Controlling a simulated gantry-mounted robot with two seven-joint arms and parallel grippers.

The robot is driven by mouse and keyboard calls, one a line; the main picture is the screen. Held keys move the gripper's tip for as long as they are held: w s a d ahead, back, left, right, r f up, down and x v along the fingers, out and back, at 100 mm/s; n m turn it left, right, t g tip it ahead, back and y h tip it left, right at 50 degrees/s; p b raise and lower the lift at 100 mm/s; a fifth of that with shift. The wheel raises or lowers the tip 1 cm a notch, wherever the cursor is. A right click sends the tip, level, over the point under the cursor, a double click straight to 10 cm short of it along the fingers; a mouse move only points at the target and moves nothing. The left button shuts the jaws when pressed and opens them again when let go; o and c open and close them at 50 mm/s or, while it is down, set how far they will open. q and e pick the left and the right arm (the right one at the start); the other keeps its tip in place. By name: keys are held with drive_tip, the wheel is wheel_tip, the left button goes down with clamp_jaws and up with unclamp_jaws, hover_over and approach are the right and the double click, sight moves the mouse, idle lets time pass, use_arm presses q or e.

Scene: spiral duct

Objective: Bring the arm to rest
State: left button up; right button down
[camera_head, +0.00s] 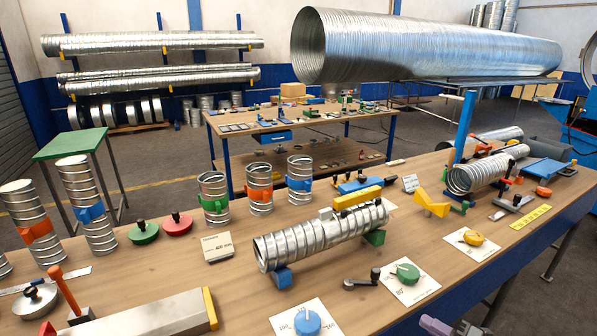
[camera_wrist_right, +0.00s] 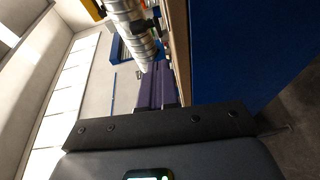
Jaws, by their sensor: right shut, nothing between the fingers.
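My right gripper (camera_head: 440,326) shows only in part at the bottom edge of the head view, its purple fingers low beside the front edge of the workbench (camera_head: 380,322). In the right wrist view the two purple fingers (camera_wrist_right: 158,88) lie side by side, shut, with nothing between them. They are apart from the bench, whose blue side (camera_wrist_right: 232,45) fills the upper right of that view. My left gripper is in neither view.
A spiral duct section (camera_head: 318,237) lies on supports mid-bench; a dial card with a green knob (camera_head: 407,273) and one with a blue knob (camera_head: 307,321) lie near the front edge. Another duct (camera_head: 485,170) sits at the right. The floor (camera_head: 570,290) beyond the bench is clear.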

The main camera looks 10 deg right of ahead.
drive_tip(key=s+a+f+m+h, duration=0.1)
drive_tip(key=s+a+f+m, duration=0.45)
drive_tip(key=a, duration=0.55)
drive_tip(key=s+a+f+m+h, duration=0.1)
drive_tip(key=s+a+f+m, duration=0.2)
drive_tip(key=s+a+f, duration=0.55)
drive_tip(key=s+r+m+g+h, duration=0.4)
drive_tip(key=s+m+g+h, duration=0.5)
drive_tip(key=s+m, duration=0.55)
wheel_tip(320, 180, up, 37)
drive_tip(key=s+g+y+p, duration=0.1)
drive_tip(key=s+p, duration=0.1)
drive_tip(key=p, duration=3.5)
drive_tip(key=shift+s+r+n+g+p, duration=0.15)
drive_tip(key=shift+r+n+g+p, duration=0.05)
drive_tip(key=shift+n+g+p, duration=0.2)
drive_tip(key=shift+a, duration=0.1)
